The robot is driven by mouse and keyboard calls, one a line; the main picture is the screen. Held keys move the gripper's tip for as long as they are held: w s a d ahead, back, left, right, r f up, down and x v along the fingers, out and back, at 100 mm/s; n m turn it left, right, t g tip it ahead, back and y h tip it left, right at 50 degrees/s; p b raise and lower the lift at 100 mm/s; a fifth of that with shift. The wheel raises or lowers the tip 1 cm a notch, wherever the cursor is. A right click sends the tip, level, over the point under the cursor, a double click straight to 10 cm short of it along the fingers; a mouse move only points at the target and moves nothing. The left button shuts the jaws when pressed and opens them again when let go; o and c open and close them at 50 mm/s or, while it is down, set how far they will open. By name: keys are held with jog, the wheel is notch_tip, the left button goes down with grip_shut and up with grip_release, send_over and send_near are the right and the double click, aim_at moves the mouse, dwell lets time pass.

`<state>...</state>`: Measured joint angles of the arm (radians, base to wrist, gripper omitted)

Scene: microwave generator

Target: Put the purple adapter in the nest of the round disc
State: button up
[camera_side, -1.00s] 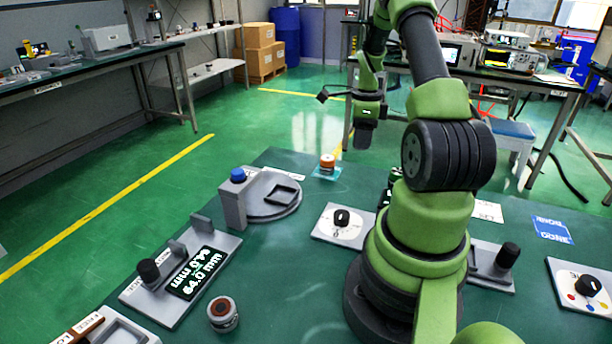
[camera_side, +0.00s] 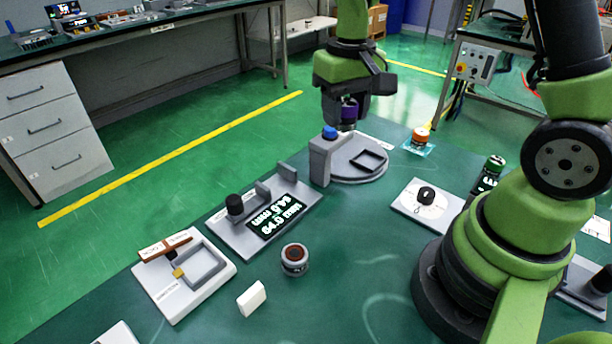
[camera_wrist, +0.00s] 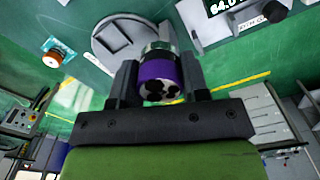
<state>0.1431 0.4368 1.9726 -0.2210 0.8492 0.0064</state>
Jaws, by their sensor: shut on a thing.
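The purple adapter (camera_side: 349,113) is between the fingers of my gripper (camera_side: 347,120), which is shut on it, above the table. In the wrist view the adapter (camera_wrist: 158,70) has a purple body, a pale end with dark holes facing the camera, and a metallic far part. The round disc (camera_side: 345,174) is grey and lies on the table, below my gripper in the side view. Its nest (camera_side: 369,160) is a dark square frame and looks empty. In the wrist view the disc (camera_wrist: 133,25) is beyond the adapter, up and to the left. The exact height gap is unclear.
A grey post with a blue button (camera_side: 330,132) stands at the disc's left edge. An orange-topped part (camera_side: 420,136) is to its right. A display fixture (camera_side: 265,219), a white clamp fixture (camera_side: 190,290) and a round part (camera_side: 295,259) sit nearer. A dial plate (camera_side: 426,203) is at right.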

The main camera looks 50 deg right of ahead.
jog(key=a+n, duration=0.4)
jog(key=m, duration=3.3)
send_over(449, 161)
notch_tip(449, 161, down, 7)
jog(key=shift+r, duration=0.1)
notch_tip(449, 161, down, 10)
jog(key=shift+r, duration=0.2)
jog(key=shift+f, duration=0.1)
